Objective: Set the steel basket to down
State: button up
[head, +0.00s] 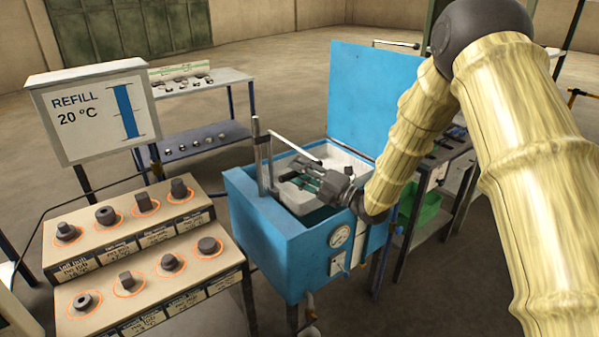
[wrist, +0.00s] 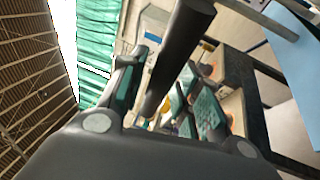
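The steel basket (head: 297,204) shows as a pale grey box inside the open blue tank (head: 275,228), partly hidden by my gripper. A post (head: 263,160) on the tank's left side carries a pale lever (head: 293,143) that slants down to the right toward my gripper. My gripper (head: 298,172) is above the tank opening, at the lever's end. In the wrist view, a dark round handle (wrist: 178,55) passes between the two fingers of my gripper (wrist: 163,97). The fingers are apart, and a gap shows beside the handle's right side. Whether the basket touches the tank floor is hidden.
The tank's blue lid (head: 375,95) stands open behind. A REFILL 20 °C sign (head: 95,112) and a stepped stand (head: 150,235) with several metal parts are on the left. A shelf rack (head: 200,130) is behind. A green bin (head: 420,212) is right of the tank.

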grip_shut()
notch_tip(320, 180, down, 24)
jog(key=b, duration=1.8)
jog(key=shift+s+r, duration=0.1)
jog(key=shift+r, duration=0.1)
jog(key=shift+f, duration=0.1)
jog(key=shift+s+f, duration=0.1)
jog(key=shift+o, duration=2.1)
grip_release()
jog(key=shift+r, duration=0.2)
